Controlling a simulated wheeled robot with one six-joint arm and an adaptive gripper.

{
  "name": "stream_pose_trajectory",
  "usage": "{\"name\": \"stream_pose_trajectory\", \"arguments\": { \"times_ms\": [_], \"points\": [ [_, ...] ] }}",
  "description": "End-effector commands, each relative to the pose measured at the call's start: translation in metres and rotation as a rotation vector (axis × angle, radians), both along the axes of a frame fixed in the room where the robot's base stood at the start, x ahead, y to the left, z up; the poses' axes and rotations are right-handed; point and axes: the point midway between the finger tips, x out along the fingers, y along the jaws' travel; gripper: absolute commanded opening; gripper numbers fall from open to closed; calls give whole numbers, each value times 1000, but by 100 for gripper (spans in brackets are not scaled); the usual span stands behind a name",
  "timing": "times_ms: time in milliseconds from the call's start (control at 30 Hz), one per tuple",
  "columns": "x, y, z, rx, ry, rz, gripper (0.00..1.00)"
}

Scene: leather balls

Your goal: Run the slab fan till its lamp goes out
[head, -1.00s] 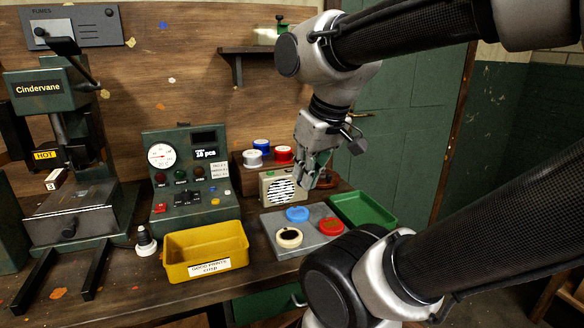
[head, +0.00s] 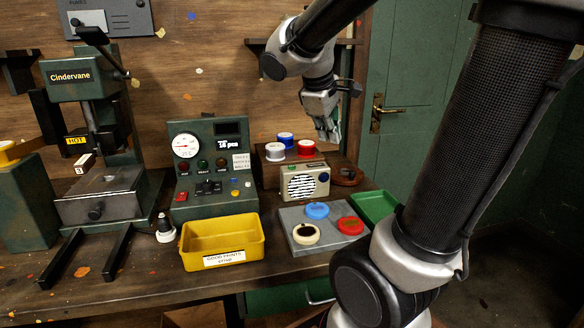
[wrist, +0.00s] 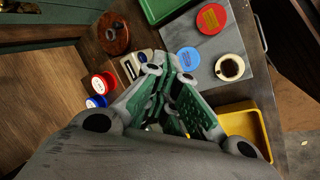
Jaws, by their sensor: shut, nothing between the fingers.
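The slab fan (head: 305,182) is a small beige box with a striped round grille. It stands at the back edge of the grey slab (head: 292,214). A small green spot (head: 293,168) shows on its upper left; I cannot tell if this is the lamp or is lit. A dark blue spot (head: 323,177) shows on its right side. My gripper (head: 329,137) is shut and empty, above and slightly right of the fan, apart from it. In the wrist view my gripper (wrist: 168,72) partly covers the fan (wrist: 130,66).
Blue (head: 317,211), red (head: 350,226) and cream (head: 306,234) round pieces lie on the slab. A yellow tray (head: 222,256) is left of it, a green tray (head: 372,207) right. Small pots (head: 285,141) stand behind the fan. A control box (head: 209,180) and press (head: 100,200) are farther left.

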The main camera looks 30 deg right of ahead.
Motion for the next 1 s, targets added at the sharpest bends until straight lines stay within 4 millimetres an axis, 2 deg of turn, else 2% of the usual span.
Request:
{"name": "stream_pose_trajectory", "arguments": {
  "times_ms": [33, 100, 200, 333, 400, 500, 833, 1000],
  "points": [
    [30, -5, -4, -83, 60, 78, 0],
    [68, -10, -8, -195, 125, 190, 0],
    [116, -11, -16, -323, 204, 329, 0],
    [156, -8, -26, -427, 268, 450, 0],
    [167, -7, -30, -458, 285, 485, 0],
    [173, -6, -31, -474, 296, 505, 0],
    [173, -6, -32, -475, 294, 505, 0],
    [173, -6, -43, -474, 297, 505, 0]
  ]
}}
